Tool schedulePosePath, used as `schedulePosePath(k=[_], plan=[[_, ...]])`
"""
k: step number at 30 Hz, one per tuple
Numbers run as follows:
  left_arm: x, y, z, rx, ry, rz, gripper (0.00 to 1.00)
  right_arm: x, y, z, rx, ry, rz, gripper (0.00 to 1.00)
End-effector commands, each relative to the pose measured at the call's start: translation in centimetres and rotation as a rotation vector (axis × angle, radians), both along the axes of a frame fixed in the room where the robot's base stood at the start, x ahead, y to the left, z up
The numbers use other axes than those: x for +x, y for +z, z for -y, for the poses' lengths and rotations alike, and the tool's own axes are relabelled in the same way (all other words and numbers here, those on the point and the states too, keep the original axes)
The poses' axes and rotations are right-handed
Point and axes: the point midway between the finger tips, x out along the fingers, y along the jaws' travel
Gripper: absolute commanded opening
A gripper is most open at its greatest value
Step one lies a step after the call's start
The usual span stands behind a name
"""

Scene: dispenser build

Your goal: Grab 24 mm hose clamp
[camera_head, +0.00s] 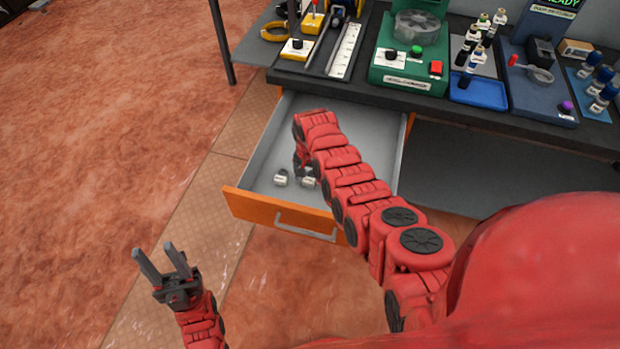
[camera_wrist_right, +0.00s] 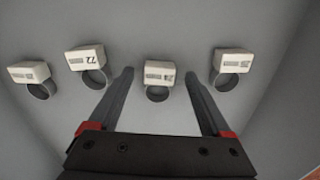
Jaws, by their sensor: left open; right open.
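Several hose clamps with white label blocks lie in the grey open drawer (camera_head: 262,140). In the right wrist view one clamp (camera_wrist_right: 158,82) sits between my right gripper's fingers; its small label looks like 24 but is hard to read. A clamp that seems marked 22 (camera_wrist_right: 88,65) is just left of the left finger. My right gripper (camera_wrist_right: 158,75) is open, its fingers on either side of the middle clamp and holding nothing. In the head view my arm hides much of it. My left gripper (camera_head: 157,248) is open and empty, left of the drawer.
Other clamps lie at the far left (camera_wrist_right: 33,78) and right (camera_wrist_right: 231,68) of the wrist view. The drawer's orange front (camera_head: 262,211) and side walls surround the right gripper. The dark workbench (camera_head: 470,115) above carries a green machine (camera_head: 405,75) and a blue tray (camera_head: 480,92).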

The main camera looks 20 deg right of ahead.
Motion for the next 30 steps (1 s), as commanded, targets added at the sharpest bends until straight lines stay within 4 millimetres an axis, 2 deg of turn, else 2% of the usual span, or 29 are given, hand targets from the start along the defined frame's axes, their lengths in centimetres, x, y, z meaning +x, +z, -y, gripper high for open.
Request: schedulePosePath(k=[9, 22, 23, 30], plan=[[-0.01, 0.01, 0.00, 0.000, 0.000, 0.000, 0.45, -0.09, -0.26, 0.00, 0.000, 0.000, -0.002, 0.81], [0.00, 0.02, 0.00, 0.000, 0.000, 0.000, 0.45, -0.10, -0.25, -0.02, 0.000, 0.000, -0.002, 0.03], [0.00, 0.01, 0.00, 0.000, 0.000, 0.000, 0.45, -0.10, -0.25, -0.02, 0.000, 0.000, -0.002, 0.00], [0.00, 0.01, 0.00, 0.000, 0.000, 0.000, 0.45, -0.09, -0.23, -0.01, 0.000, 0.000, -0.002, 0.00]])
